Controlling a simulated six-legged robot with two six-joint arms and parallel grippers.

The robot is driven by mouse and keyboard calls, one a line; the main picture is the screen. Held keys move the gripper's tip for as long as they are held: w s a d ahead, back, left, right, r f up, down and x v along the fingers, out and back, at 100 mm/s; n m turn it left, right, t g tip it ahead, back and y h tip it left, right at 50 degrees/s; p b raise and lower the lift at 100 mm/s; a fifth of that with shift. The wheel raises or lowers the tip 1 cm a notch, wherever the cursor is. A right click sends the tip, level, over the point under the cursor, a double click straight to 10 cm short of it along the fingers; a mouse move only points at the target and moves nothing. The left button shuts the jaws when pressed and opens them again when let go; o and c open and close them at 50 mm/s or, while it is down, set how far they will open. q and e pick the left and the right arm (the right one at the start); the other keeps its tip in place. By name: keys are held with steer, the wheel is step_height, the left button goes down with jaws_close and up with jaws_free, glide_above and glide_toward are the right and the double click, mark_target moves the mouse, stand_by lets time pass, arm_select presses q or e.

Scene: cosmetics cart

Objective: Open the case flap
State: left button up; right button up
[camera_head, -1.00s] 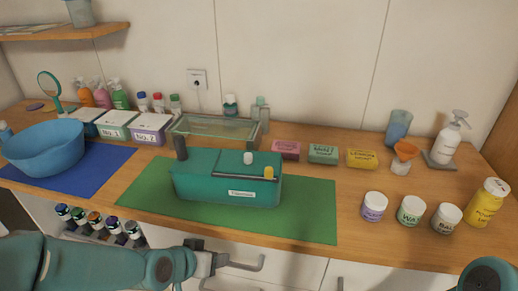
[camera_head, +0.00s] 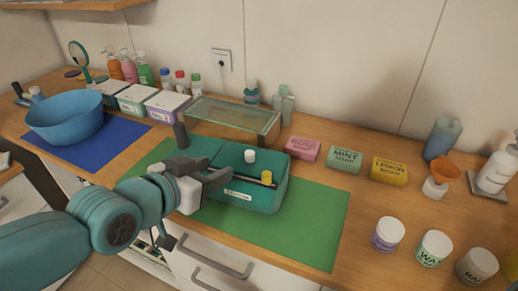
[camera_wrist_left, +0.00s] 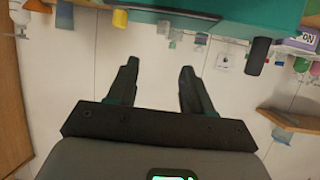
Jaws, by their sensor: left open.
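The teal case (camera_head: 262,195) stands on the green mat (camera_head: 315,225), with a pale label on its front. A dark bar runs along its upper front, and a white cap (camera_head: 250,156) and a yellow cap (camera_head: 266,178) show at its top. My left gripper (camera_head: 208,174) is open at the case's front left and hides part of it; I cannot tell if it touches. In the left wrist view my left gripper's two fingers (camera_wrist_left: 158,78) are apart with nothing between them, and the teal case (camera_wrist_left: 260,14) shows along the top edge. My right gripper is out of view.
A glass-topped stand (camera_head: 235,116) is just behind the case. A blue basin (camera_head: 65,120) and white-lidded boxes (camera_head: 166,104) are to the left. Soap bars (camera_head: 344,160) and jars (camera_head: 388,233) are to the right. The mat's right part is clear.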

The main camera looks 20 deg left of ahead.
mark_target(250, 152)
arm_select(q)
steer(key=p+x, duration=0.3)
steer(key=x, duration=1.2)
steer(key=shift+w, duration=0.25)
steer(key=shift+a, duration=0.1)
jaws_close()
